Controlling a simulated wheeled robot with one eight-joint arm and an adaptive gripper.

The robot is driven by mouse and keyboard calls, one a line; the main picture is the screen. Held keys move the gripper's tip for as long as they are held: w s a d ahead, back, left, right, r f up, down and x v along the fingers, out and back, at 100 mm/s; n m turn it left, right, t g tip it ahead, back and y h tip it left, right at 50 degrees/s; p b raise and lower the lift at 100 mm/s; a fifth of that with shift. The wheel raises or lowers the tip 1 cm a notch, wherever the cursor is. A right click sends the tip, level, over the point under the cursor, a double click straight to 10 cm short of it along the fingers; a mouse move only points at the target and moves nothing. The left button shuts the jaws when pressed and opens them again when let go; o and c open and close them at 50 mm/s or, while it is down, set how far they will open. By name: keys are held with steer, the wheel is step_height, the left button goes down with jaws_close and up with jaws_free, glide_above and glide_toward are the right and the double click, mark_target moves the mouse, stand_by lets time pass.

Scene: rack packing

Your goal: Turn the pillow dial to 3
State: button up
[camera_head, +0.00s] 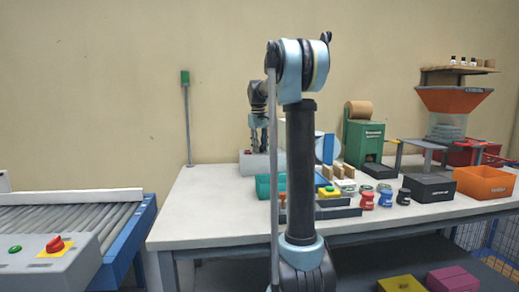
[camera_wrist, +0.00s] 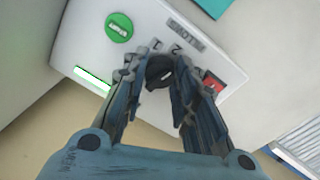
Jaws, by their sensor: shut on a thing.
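The pillow dial (camera_wrist: 159,72) is a dark knob on a pale control box (camera_wrist: 90,35), with a pillows label and digits beside it in the wrist view. My gripper (camera_wrist: 170,71) has its two fingers on either side of the dial and is shut on it. The fingers cover part of the dial and its scale, so I cannot tell which number it points to. In the head view, my gripper (camera_head: 259,145) reaches down to the box (camera_head: 250,163) at the back of the table; the dial is hidden there.
The box also carries a green round button (camera_wrist: 119,27), a lit green bar (camera_wrist: 92,81) and a red switch (camera_wrist: 213,85). A teal bin (camera_head: 264,187) stands close in front. Jars, a black bin (camera_head: 428,188) and an orange bin (camera_head: 484,182) stand farther right.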

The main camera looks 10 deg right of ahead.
steer(key=m, duration=0.6)
steer(key=shift+w+m, duration=0.2)
steer(key=shift+m, duration=0.1)
stand_by(0.3)
steer(key=o, duration=1)
steer(key=shift+o, duration=0.2)
steer(key=shift+s+r, duration=0.1)
step_height(320, 180, up, 12)
steer(key=shift+a, duration=0.35)
steer(key=shift+f, duration=0.2)
